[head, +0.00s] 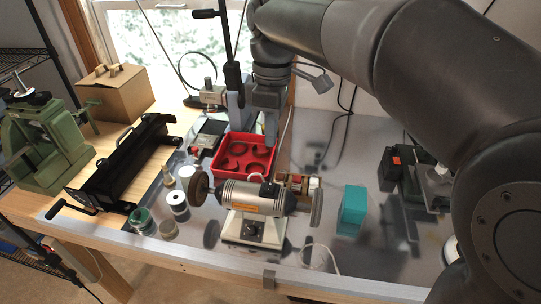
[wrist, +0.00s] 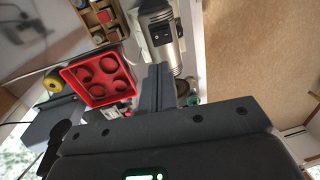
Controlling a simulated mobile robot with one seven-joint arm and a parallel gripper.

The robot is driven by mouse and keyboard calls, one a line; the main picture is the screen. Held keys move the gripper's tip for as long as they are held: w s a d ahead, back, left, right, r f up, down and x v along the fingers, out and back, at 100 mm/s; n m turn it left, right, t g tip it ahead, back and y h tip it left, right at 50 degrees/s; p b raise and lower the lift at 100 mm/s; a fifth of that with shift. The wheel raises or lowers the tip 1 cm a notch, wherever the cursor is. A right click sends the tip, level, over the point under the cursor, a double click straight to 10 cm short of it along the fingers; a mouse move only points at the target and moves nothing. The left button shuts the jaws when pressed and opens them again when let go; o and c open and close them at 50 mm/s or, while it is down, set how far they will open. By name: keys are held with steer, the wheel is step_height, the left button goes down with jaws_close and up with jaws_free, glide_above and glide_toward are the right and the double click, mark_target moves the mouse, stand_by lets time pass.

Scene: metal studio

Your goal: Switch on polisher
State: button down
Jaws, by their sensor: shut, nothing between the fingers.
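The polisher (head: 255,198) is a silver ribbed motor with a wheel at each end. It stands on a pale base (head: 250,232) with a dial, on the metal worktop. In the wrist view the polisher (wrist: 162,55) shows above my fingers, with a small black switch plate (wrist: 161,36) on its side. My gripper (head: 270,143) hangs behind the polisher, over the back right of the red tray. In the wrist view my gripper (wrist: 157,72) is shut and empty. Its fingertips appear close to the polisher's body; I cannot tell whether they touch it.
Small jars and spools (head: 177,202) stand at the left. A green machine (head: 38,145) and black bender (head: 125,165) lie farther left.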

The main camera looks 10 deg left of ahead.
mark_target(269, 190)
steer(key=shift+w+r, duration=0.15)
steer(key=shift+r, duration=1.45)
steer(key=shift+s+r, duration=0.15)
steer(key=shift+s, duration=0.45)
steer(key=f, duration=0.4)
steer(key=s+f, duration=0.1)
steer(key=f, duration=0.9)
steer(key=shift+s, duration=0.35)
